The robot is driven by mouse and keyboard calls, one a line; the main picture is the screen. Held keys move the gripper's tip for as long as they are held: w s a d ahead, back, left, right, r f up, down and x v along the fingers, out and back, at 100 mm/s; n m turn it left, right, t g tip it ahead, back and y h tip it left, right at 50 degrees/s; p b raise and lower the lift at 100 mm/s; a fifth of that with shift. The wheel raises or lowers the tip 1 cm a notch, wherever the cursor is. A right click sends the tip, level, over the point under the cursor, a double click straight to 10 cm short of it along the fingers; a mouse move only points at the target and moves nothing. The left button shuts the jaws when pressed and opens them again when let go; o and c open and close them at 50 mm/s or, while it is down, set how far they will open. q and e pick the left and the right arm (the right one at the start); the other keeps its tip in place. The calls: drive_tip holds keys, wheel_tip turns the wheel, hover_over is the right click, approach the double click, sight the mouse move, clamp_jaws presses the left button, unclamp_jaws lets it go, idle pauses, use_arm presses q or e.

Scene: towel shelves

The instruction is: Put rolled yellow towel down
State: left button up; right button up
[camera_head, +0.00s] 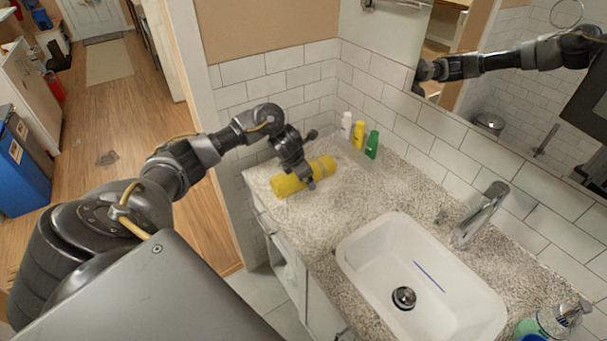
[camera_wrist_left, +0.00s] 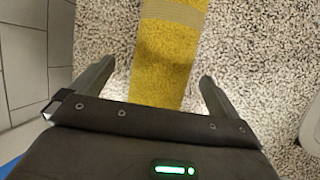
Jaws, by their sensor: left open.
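The rolled yellow towel (camera_head: 290,184) lies on the speckled countertop (camera_head: 352,197), near its far left end. It also shows in the left wrist view (camera_wrist_left: 165,55), running between the two fingers with a lighter banded stripe across it. My left gripper (camera_head: 307,178) is over the towel, its fingers spread to either side. In the left wrist view the open fingers (camera_wrist_left: 158,85) stand apart from the towel, with countertop visible on both sides of it. The towel's underside is hidden. My right gripper is not in view.
White (camera_head: 346,125), yellow (camera_head: 358,134) and green (camera_head: 372,144) bottles stand by the tiled wall behind the towel. A white sink (camera_head: 375,262) with a metal faucet (camera_head: 482,215) is set in the counter to the right. A soap dispenser (camera_head: 556,320) stands at lower right. Counter between towel and sink is clear.

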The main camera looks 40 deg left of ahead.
use_arm(q)
drive_tip(key=shift+x, duration=0.8)
drive_tip(key=shift+c, duration=0.4)
drive_tip(key=c, duration=1.2)
drive_tip(key=shift+r, duration=0.15)
drive_tip(key=shift+r, duration=0.25)
wheel_tip(320, 180, up, 2)
drive_tip(key=shift+w+r+b, duration=0.1)
drive_tip(key=shift+r+b, duration=0.05)
drive_tip(key=shift+b, duration=0.45)
drive_tip(key=s+d+r+p, duration=0.2)
drive_tip(key=s+r, duration=0.1)
drive_tip(key=s, duration=0.1)
drive_tip(key=s+d+r+p, duration=0.3)
drive_tip(key=s, duration=0.1)
drive_tip(key=s+d+r+p, duration=0.2)
drive_tip(key=s+r+p, duration=0.1)
drive_tip(key=s+r, duration=0.1)
drive_tip(key=shift+d, duration=0.35)
